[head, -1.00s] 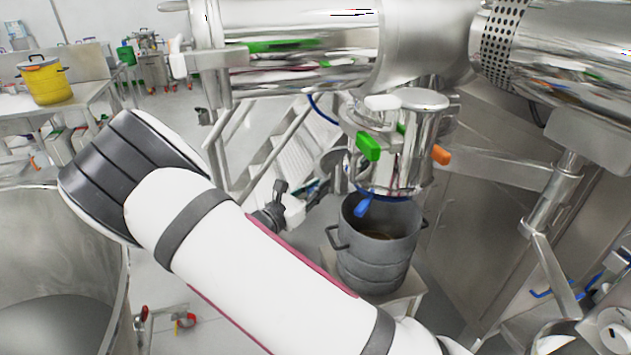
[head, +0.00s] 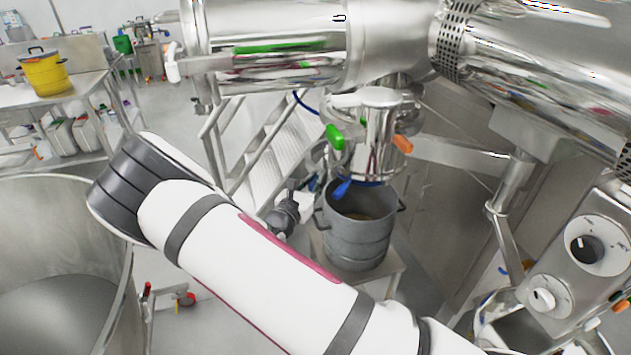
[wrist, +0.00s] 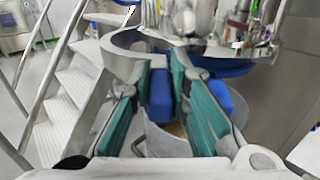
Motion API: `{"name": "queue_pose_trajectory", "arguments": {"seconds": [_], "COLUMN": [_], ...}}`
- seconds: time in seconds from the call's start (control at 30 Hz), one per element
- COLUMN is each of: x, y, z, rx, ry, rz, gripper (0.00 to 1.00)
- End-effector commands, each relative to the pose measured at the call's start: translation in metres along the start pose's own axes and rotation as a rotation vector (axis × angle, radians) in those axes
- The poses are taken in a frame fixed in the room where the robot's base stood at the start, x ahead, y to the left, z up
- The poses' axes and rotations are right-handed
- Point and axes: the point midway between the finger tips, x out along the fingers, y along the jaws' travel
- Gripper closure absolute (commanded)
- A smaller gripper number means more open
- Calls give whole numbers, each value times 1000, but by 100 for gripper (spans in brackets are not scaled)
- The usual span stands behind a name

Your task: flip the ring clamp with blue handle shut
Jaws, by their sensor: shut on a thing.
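The blue handle (head: 342,188) hangs below the round metal outlet (head: 378,140), above the grey pot, in the head view. In the wrist view the blue handle (wrist: 160,95) lies between the teal finger pads of my gripper (wrist: 157,88), which is shut on it. A curved metal band of the ring clamp (wrist: 124,45) stands out to the left of the outlet there. Another blue piece (wrist: 234,103) shows right of the right finger; I cannot tell whether it is the same part. In the head view my gripper (head: 297,196) is small and partly hidden by my arm.
The grey pot (head: 358,230) stands on a small stand under the outlet. A green handle (head: 335,137) and an orange handle (head: 403,144) are close above. Metal stairs (head: 270,150) are behind to the left. A control box (head: 585,250) is at the right.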

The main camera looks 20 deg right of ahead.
Motion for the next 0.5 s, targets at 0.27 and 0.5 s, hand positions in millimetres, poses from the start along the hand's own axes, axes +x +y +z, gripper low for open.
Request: {"name": "queue_pose_trajectory", "arguments": {"seconds": [0.27, 0.5], "x": [0, -4], "y": [0, 0], "z": [1, 0], "rx": [1, 0], "ry": [-2, -1], "rz": [0, 0], "gripper": [63, 63]}}
